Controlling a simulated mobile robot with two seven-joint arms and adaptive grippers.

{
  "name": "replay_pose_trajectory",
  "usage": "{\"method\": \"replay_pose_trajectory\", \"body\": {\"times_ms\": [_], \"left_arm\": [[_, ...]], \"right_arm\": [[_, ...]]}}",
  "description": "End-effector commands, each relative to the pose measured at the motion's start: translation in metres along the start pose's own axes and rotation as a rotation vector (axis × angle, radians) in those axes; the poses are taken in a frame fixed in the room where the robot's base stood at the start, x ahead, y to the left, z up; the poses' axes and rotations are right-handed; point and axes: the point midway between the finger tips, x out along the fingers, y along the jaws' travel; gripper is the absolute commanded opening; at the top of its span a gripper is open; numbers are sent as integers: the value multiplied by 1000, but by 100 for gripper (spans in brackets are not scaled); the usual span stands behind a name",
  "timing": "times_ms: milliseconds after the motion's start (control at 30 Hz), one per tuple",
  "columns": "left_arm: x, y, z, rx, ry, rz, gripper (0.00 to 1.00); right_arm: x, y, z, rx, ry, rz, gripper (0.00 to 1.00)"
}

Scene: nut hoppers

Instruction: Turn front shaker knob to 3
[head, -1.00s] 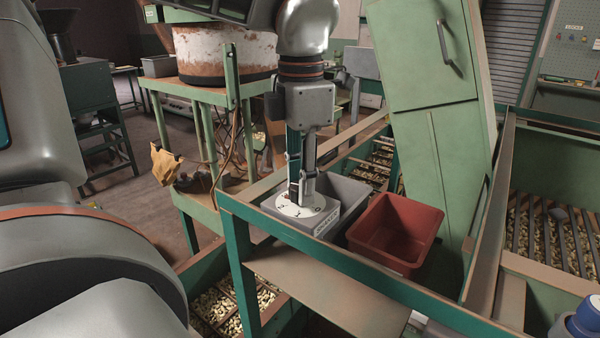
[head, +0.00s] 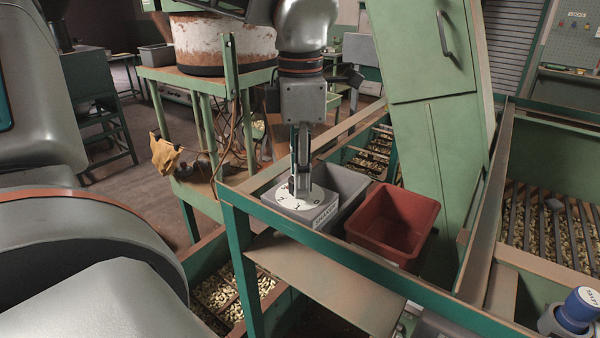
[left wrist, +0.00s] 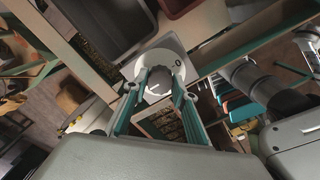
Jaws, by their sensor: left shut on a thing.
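The front shaker knob sits on a grey box with a "SHAKER" label (head: 318,216) at the corner of the green frame. Its white round dial (head: 290,201) carries dark numerals along the near edge. My left gripper (head: 300,192) points straight down and is shut on the knob; the fingers hide most of it in the head view. In the left wrist view the grey knob (left wrist: 158,81) lies between the two fingertips, with a pale line on it. Which numeral the pointer meets cannot be read. My right gripper is not in view.
A grey bin (head: 345,190) and a red bin (head: 396,226) stand right beside the box. A green cabinet (head: 440,140) rises behind them. A blue-capped part (head: 581,306) is at lower right. Nuts lie in hoppers (head: 560,235) around the frame.

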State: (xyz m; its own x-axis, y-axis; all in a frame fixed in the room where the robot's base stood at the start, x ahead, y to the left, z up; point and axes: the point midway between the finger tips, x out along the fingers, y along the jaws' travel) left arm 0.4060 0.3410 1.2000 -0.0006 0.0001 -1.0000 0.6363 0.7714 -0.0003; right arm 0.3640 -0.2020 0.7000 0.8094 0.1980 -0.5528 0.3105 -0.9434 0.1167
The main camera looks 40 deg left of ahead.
Motion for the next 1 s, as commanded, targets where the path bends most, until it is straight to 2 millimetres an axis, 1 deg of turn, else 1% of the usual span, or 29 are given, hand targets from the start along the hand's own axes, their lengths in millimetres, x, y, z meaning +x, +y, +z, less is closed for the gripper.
{"method": "replay_pose_trajectory", "body": {"times_ms": [33,67,100,133,433,567,667,1000], "left_arm": [[-1,0,0,2,-2,2,5],[-1,0,0,2,-2,2,32],[-1,0,0,2,-2,2,42],[0,0,0,2,-2,2,43],[0,0,0,0,-1,1,43],[-7,1,1,0,-2,3,43],[-21,1,1,-1,-4,4,43],[-89,1,1,-1,-4,6,43]], "right_arm": [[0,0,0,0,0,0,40],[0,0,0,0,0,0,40],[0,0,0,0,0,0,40],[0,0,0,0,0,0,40],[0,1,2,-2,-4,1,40],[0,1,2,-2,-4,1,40],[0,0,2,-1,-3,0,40],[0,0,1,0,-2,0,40]]}}
